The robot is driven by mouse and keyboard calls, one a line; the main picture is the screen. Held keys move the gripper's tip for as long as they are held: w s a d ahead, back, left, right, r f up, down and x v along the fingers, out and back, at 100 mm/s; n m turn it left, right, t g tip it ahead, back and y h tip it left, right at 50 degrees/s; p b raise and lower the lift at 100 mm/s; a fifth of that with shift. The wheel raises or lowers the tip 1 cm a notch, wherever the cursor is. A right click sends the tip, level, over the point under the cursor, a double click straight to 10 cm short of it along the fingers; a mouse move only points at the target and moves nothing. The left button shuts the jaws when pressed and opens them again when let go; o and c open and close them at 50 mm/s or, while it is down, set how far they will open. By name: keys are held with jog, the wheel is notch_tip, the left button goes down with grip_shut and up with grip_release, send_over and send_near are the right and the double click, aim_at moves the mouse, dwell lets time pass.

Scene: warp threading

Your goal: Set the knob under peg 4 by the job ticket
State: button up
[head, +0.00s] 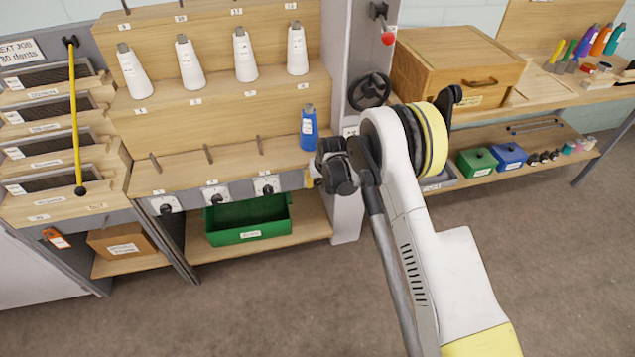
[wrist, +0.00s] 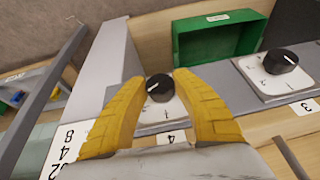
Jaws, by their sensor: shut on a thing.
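In the wrist view the black knob under peg 4 (wrist: 160,88) sits on a white dial plate above a "4" label (wrist: 171,138). A white pointer line shows on its top; the dial figures are partly hidden. My gripper's yellow fingers (wrist: 160,80) are shut on the knob, one on each side. In the head view my gripper (head: 316,174) is at the right end of the knob rail and hides this knob. A blue spool (head: 308,128) stands on the shelf above it. A sign (head: 20,52) at top left reads "NEXT JOB 80 dents".
Neighbouring knob 3 (head: 267,189) is left of my gripper; it also shows in the wrist view (wrist: 282,61). A green bin (head: 248,221) stands below the rail. A grey post (head: 347,205) is close on the right. White cones (head: 190,64) stand on the upper shelf.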

jog(key=shift+d+y, duration=0.1)
jog(key=shift+y, duration=0.2)
jog(key=m+g+y, duration=0.1)
jog(key=y, duration=0.3)
jog(key=shift+d+f, duration=0.1)
jog(key=shift+m+g+y, duration=0.4)
jog(key=shift+y, duration=1.5)
jog(key=o, duration=1.2)
jog(key=v, duration=1.1)
jog(key=shift+d, duration=0.4)
